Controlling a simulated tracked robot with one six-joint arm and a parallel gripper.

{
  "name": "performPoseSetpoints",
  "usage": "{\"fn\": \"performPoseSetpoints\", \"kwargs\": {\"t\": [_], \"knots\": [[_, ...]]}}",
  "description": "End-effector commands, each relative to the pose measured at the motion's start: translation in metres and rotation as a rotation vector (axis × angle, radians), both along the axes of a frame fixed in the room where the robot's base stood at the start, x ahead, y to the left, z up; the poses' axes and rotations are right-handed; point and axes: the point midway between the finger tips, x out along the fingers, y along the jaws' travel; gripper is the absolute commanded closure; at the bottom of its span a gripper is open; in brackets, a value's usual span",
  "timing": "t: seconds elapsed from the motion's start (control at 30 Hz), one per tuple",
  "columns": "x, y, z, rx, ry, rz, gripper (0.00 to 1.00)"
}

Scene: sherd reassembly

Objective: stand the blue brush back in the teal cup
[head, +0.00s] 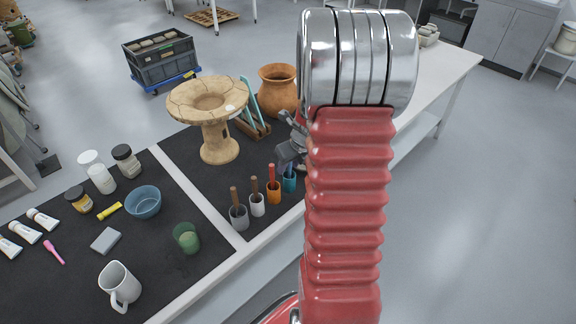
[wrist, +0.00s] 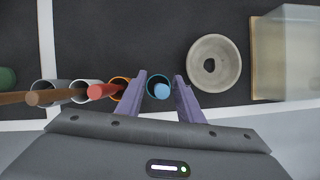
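The teal cup (head: 289,185) stands at the right end of a row of cups near the table's front edge. The blue brush (wrist: 162,91) stands in the teal cup in the wrist view, its blue handle end facing up towards the camera. My gripper (wrist: 160,77) is open, with one finger on each side of the teal cup and brush in that view. I see no contact between the fingers and the brush. In the head view my arm hides part of my gripper, and its grey body shows just above the cup.
An orange cup (head: 273,192), a white cup (head: 257,206) and a grey cup (head: 239,218) hold brushes beside it. A clay pedestal bowl (head: 216,110) and an orange pot (head: 277,92) stand behind. A pale ring-shaped piece (wrist: 230,65) lies right of my fingers.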

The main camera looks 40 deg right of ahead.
Motion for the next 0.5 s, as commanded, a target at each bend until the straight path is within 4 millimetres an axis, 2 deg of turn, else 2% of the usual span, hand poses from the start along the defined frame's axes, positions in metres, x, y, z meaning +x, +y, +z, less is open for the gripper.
{"fn": "performPoseSetpoints", "kwargs": {"t": [0.27,0.5], "knots": [[-0.003,0.0,0.009,-0.002,-0.002,0.001,0.66],[-0.014,0.002,0.034,-0.002,-0.003,0.001,0.66]]}}
